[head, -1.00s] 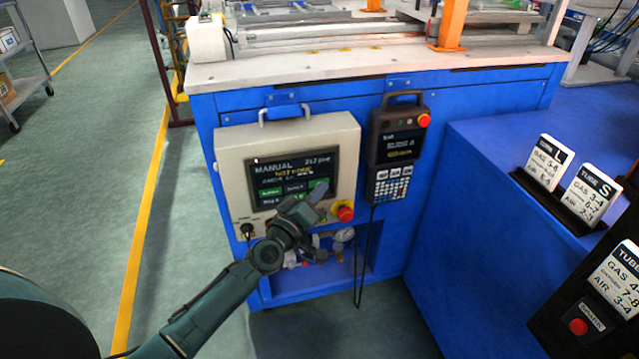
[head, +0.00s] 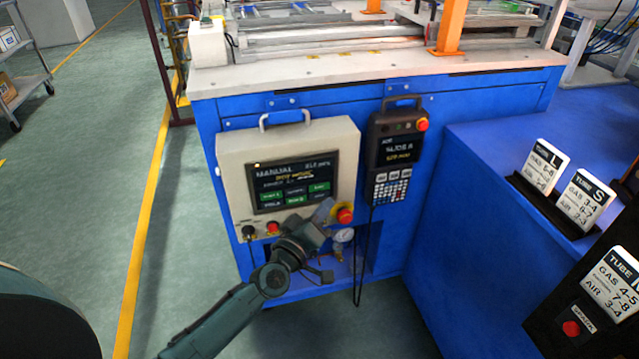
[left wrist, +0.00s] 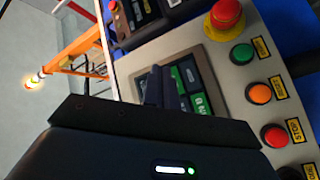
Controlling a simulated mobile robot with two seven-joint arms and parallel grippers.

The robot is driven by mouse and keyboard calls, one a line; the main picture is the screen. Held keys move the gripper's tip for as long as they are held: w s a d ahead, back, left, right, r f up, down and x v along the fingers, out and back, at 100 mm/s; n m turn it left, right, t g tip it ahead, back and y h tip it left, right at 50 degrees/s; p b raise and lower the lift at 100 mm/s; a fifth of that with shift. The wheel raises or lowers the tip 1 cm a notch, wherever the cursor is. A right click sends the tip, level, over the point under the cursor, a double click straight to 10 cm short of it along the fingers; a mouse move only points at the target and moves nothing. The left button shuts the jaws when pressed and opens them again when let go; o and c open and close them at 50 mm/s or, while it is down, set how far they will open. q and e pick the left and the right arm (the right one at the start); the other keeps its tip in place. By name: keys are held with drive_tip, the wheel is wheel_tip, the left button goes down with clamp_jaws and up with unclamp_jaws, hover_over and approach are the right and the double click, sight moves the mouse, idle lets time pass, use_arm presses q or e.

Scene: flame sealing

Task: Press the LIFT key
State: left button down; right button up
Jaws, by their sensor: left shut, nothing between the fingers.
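The control panel's touchscreen (head: 285,176) reads MANUAL and has two rows of green keys along its bottom; their labels are too small to read, so I cannot tell which one is LIFT. My left gripper (head: 324,210) is shut and empty, with its tips just below the screen's lower right corner, left of the red emergency knob (head: 345,215). In the left wrist view the shut fingers (left wrist: 157,88) overlap the screen (left wrist: 196,78) and hide part of its keys. Contact with the panel cannot be told. My right gripper is not in view.
A teach pendant (head: 394,150) hangs right of the panel. In the left wrist view a green button (left wrist: 243,53), an orange button (left wrist: 259,93) and a red STOP button (left wrist: 274,135) line the panel beside the screen. A pressure gauge (head: 343,235) sits below the panel.

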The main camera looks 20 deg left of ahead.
use_arm(q)
drive_tip(key=shift+s+d, duration=0.6)
drive_tip(key=shift+s, duration=0.25)
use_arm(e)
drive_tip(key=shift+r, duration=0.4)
